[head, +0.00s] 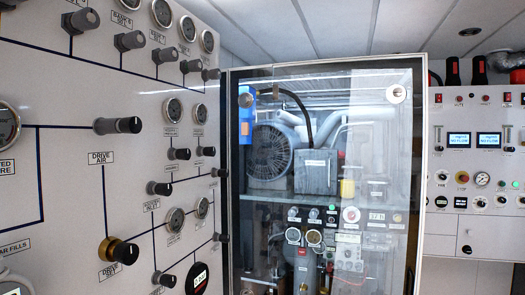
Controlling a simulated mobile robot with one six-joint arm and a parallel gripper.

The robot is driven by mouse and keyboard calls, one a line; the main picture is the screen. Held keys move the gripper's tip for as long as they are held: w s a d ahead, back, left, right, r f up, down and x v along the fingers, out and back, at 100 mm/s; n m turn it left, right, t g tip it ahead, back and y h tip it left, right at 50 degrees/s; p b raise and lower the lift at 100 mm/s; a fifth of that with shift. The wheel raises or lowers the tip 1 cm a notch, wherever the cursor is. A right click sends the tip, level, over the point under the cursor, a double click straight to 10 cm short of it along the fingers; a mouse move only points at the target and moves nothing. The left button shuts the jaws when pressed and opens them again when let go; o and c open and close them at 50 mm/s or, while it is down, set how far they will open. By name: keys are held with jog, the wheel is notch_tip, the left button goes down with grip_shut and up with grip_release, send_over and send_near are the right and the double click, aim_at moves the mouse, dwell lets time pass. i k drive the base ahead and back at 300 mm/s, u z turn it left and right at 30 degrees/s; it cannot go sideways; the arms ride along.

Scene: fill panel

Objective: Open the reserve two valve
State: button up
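A white fill panel (70,85) takes up the left side of the head view, with several valve knobs and round gauges joined by dark blue lines. No label that I can read says reserve two, so I cannot tell which knob is that valve. Knobs include a grey one (83,20) in the top row, a black one (118,125) at mid-height, and a black one with a brass collar (120,250) below the DRIVE AIR label (102,158). Smaller black knobs (180,154) sit further right beside gauges (173,109). My gripper is not in view.
A glass-fronted cabinet (418,150) with machinery inside stands beyond the panel's right edge. A white control panel (470,215) with two lit screens and several buttons is at far right. A panelled ceiling (300,28) is above. The floor is not visible.

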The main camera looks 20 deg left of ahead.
aim_at(211, 152)
jog(key=u, duration=0.4)
jog(key=i, duration=1.1)
jog(key=u, duration=0.8)
jog(key=k, duration=0.9)
jog(key=u, duration=0.15)
jog(key=i, duration=0.95)
jog(key=z, duration=0.1)
